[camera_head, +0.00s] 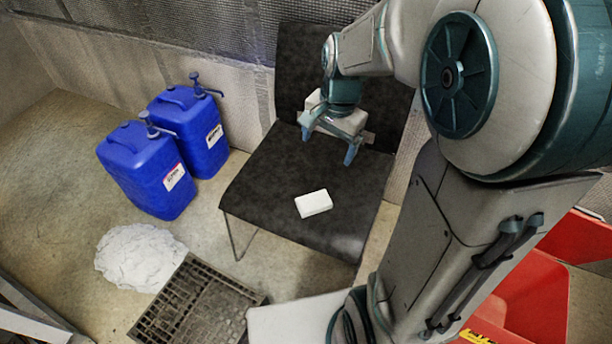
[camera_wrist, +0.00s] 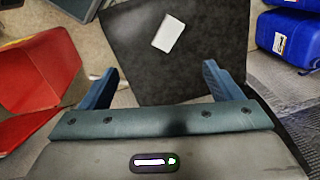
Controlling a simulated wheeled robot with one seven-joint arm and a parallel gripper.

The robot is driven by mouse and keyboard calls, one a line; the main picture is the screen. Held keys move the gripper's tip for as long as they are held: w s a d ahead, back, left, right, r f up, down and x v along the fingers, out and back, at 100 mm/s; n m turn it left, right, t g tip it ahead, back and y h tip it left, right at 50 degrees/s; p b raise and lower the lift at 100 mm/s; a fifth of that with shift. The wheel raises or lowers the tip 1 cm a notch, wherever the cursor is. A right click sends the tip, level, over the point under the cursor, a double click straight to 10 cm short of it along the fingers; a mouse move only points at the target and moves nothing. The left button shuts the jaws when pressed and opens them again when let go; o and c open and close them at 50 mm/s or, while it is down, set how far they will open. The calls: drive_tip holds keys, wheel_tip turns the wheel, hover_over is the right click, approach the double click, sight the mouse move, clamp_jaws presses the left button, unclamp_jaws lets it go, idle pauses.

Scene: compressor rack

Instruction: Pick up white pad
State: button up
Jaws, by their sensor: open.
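The white pad (camera_head: 313,203) is a small white block lying flat on the black seat of a chair (camera_head: 270,185), near the middle of the seat's front half. In the wrist view the pad (camera_wrist: 168,33) lies beyond the fingertips, slightly left of the middle between them. My gripper (camera_head: 328,146) is open and empty above the rear part of the seat, apart from the pad. Its two blue fingers also show spread wide in the wrist view (camera_wrist: 158,75). Nothing hides the pad in either view.
Two blue jugs (camera_head: 150,172) with pump tops stand left of the chair, by the wall. A crumpled white sheet (camera_head: 138,257) and a dark grate (camera_head: 195,303) lie on the floor in front. Red bins (camera_head: 530,295) stand at the right. The chair's backrest (camera_head: 300,60) rises behind my gripper.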

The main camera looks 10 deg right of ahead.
drive_tip(key=w+d+f+m+g+b, duration=0.1)
drive_tip(key=w+f+m+b, duration=0.3)
drive_tip(key=f, duration=0.6)
drive_tip(key=w+f+m+b, duration=0.35)
drive_tip(key=f+b, duration=0.25)
drive_tip(key=f, duration=0.3)
drive_tip(key=b, duration=0.3)
hover_over(314, 201)
drive_tip(key=shift+n, duration=0.25)
drive_tip(key=f, duration=0.9)
drive_tip(key=shift+s+d, duration=0.1)
drive_tip(key=shift+d, duration=0.25)
drive_tip(key=f+b, duration=0.2)
drive_tip(key=f, duration=0.1)
drive_tip(key=f+b, duration=0.1)
drive_tip(key=f, duration=0.1)
drive_tip(key=shift+a+f, duration=0.15)
drive_tip(key=shift+a, duration=0.1)
drive_tip(key=c, duration=1.1)
drive_tip(key=shift+c, duration=0.2)
drive_tip(key=shift+r+p, duration=0.4)
drive_tip(key=shift+r, duration=0.1)
wheel_tip(314, 201, up, 4)
drive_tip(key=shift+f+p, duration=0.1)
drive_tip(key=shift+p, duration=0.95)
drive_tip(key=s+d+r+p, duration=0.3)
drive_tip(key=s+d+r, duration=0.3)
drive_tip(key=d, duration=0.4)
drive_tip(key=shift+r, duration=0.2)
